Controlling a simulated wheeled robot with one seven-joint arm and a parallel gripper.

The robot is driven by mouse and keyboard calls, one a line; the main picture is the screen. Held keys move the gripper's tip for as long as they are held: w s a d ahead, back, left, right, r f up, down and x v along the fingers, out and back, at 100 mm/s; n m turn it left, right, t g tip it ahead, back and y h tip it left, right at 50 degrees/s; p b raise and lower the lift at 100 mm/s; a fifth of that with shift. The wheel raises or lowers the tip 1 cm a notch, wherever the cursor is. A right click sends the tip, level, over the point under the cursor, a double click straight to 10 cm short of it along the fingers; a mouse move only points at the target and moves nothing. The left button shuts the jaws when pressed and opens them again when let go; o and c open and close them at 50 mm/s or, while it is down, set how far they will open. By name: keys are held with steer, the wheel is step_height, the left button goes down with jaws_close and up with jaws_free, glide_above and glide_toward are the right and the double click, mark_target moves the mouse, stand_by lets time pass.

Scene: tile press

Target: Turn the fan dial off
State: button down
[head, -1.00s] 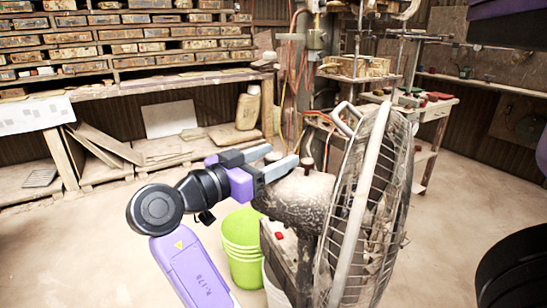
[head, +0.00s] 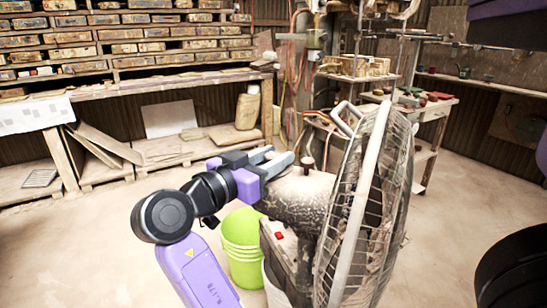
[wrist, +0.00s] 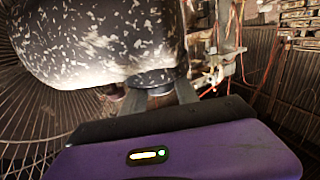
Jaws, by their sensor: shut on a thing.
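The fan (head: 362,205) stands right of centre in the head view, with a round wire cage and a dusty, speckled motor housing (head: 302,193). A small dark reddish knob (head: 308,163) stands on top of the housing, just beyond my fingertips. My gripper (head: 285,158) is at the housing's upper rear. In the wrist view the housing (wrist: 100,40) fills the upper left. My gripper (wrist: 160,95) has its fingers on either side of a dark round part at the housing's end, which looks like the fan dial (wrist: 155,78). It is shut on this part, mostly hidden by the fingers.
A small bench with a red item (head: 279,235) is beside the fan stand. Shelves of tiles (head: 120,35) line the back wall. A worktable (head: 430,110) is behind the fan. Floor at left is clear.

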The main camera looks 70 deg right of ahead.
steer(key=n+t, duration=0.1)
steer(key=t, duration=0.2)
steer(key=n+t, duration=0.2)
steer(key=t, duration=0.1)
steer(key=shift+s+n+h, duration=0.1)
steer(key=shift+n+h, duration=0.2)
steer(key=shift+h, duration=0.1)
steer(key=shift+n+t+y+p, duration=0.4)
steer(key=shift+n+t, duration=0.9)
steer(key=shift+t, duration=0.7)
steer(key=c, duration=0.9)
jaws_free()
steer(key=shift+a, duration=0.1)
steer(key=a+p, duration=0.1)
steer(key=p, duration=0.2)
steer(key=shift+s+a+r, duration=0.1)
steer(key=shift+a+r, duration=0.15)
steer(key=shift+a, duration=0.1)
steer(key=shift+f+p+v, duration=0.15)
steer(key=shift+p+v, duration=0.7)
steer(key=shift+v, duration=0.65)
steer(key=shift+f+p+v, duration=0.15)
steer(key=shift+p+v, duration=0.65)
steer(key=shift+v, duration=0.65)
